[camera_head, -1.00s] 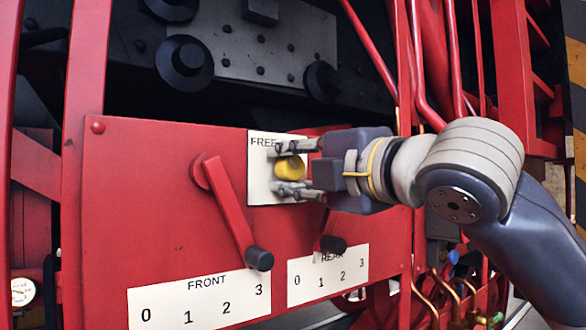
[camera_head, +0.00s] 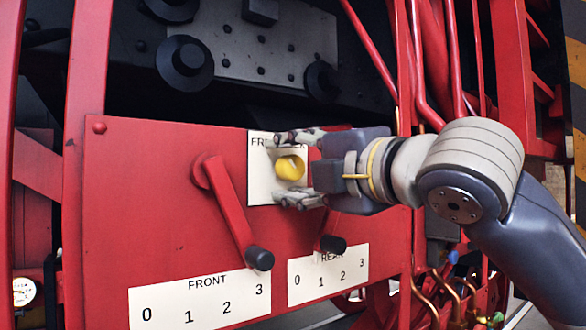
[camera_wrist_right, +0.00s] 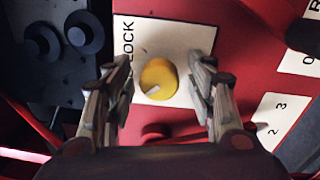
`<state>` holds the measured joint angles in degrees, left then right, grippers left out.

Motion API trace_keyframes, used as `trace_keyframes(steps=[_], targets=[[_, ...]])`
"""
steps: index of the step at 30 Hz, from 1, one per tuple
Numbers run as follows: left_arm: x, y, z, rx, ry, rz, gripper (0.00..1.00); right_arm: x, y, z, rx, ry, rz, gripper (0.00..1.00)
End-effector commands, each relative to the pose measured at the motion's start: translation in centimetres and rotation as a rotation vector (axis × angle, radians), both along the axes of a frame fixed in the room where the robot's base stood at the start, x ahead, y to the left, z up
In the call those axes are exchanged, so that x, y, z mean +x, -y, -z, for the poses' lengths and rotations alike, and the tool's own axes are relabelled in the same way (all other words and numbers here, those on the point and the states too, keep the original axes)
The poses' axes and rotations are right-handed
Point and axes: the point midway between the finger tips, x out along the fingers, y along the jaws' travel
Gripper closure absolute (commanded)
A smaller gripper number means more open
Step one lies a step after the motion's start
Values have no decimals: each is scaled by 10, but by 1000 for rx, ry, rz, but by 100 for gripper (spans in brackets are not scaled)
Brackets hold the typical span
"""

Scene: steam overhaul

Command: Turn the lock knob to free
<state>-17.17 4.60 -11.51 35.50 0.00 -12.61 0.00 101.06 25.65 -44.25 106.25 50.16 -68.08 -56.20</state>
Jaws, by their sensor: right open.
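The yellow lock knob (camera_head: 290,168) sits on a white label plate (camera_head: 262,188) on the red panel. My right gripper (camera_head: 292,168) is open around the knob, one finger above it and one below, with gaps on both sides. In the right wrist view the knob (camera_wrist_right: 158,79) lies between the two spread fingers (camera_wrist_right: 160,88), touching neither. A pale pointer mark on the knob aims toward the lower left there. The plate shows "LOCK" in the wrist view; in the head view the fingers partly cover its lettering. My left gripper is not in view.
The red panel (camera_head: 130,220) carries a long lever (camera_head: 228,210) at the FRONT scale (camera_head: 205,302) and a shorter lever (camera_head: 330,243) at the REAR scale (camera_head: 328,275), just below my right gripper. Red pipes (camera_head: 425,70) stand behind my right arm.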

Motion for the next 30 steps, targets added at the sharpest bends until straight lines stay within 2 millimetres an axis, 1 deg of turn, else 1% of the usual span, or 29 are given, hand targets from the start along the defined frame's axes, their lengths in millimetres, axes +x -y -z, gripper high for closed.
trace_keyframes(steps=[4,7,15,21,25,30], targets=[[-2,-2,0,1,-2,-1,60,-3,3,0,2,0,1,49],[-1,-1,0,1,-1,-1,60,-13,10,0,2,1,1,49],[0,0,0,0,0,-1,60,-59,44,2,0,5,3,49],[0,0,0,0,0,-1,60,-86,63,3,1,1,2,49],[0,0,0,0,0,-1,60,-95,69,4,-1,1,1,49],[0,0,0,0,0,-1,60,-98,71,4,0,0,0,49]])
